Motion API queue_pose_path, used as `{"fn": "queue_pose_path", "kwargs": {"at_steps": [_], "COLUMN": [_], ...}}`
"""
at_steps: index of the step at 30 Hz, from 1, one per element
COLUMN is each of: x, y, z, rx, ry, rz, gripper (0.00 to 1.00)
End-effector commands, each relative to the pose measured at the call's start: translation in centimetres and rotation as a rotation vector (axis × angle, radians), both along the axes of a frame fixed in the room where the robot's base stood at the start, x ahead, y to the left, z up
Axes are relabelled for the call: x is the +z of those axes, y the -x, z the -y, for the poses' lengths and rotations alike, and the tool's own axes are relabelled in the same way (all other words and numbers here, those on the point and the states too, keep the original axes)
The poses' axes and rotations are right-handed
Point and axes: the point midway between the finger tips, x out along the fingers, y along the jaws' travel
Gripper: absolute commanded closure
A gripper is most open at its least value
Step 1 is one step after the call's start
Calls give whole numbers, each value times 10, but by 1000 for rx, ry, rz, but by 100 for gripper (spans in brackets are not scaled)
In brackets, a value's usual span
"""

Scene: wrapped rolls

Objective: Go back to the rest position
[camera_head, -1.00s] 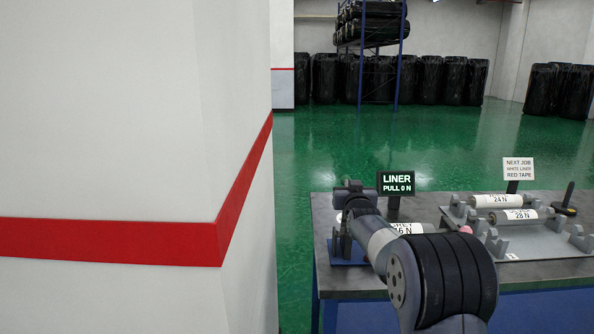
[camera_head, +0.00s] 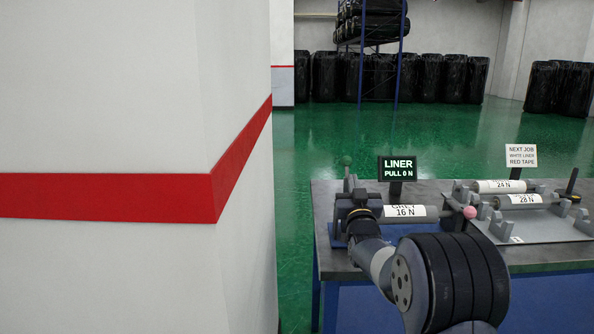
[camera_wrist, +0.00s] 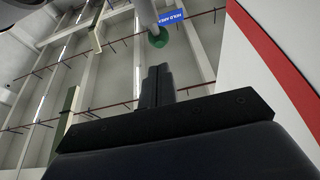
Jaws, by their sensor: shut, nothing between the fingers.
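In the head view my arm reaches from the lower right towards the left end of the table (camera_head: 330,194). Its wrist is in front of a blue-based stand, and my gripper's fingers cannot be made out there. In the wrist view my gripper (camera_wrist: 158,70) is shut and empty, with its two dark fingers side by side. A green round knob (camera_wrist: 157,38) on a grey rod shows just beyond the fingertips; I see no contact with it. A grey roll labelled 16 N (camera_head: 427,213) lies in the stand, with a pink ball (camera_head: 470,212) by its right end.
A display (camera_head: 397,168) reads LINER PULL 0 N. Rolls marked 24 N (camera_head: 483,187) and 28 N (camera_head: 535,199) lie in a rack at right, by a NEXT JOB sign (camera_head: 520,155). A white wall with a red band (camera_head: 110,196) stands close at left.

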Motion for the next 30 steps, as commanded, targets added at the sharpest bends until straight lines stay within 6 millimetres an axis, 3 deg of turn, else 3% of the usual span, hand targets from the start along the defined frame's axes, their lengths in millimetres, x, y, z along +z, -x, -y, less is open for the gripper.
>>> {"fn": "queue_pose_path", "kwargs": {"at_steps": [18,30], "x": [-31,-37], "y": [85,101], "z": [0,0], "rx": [0,0], "ry": [0,0], "rz": [-2,-2], "gripper": [100,100]}}
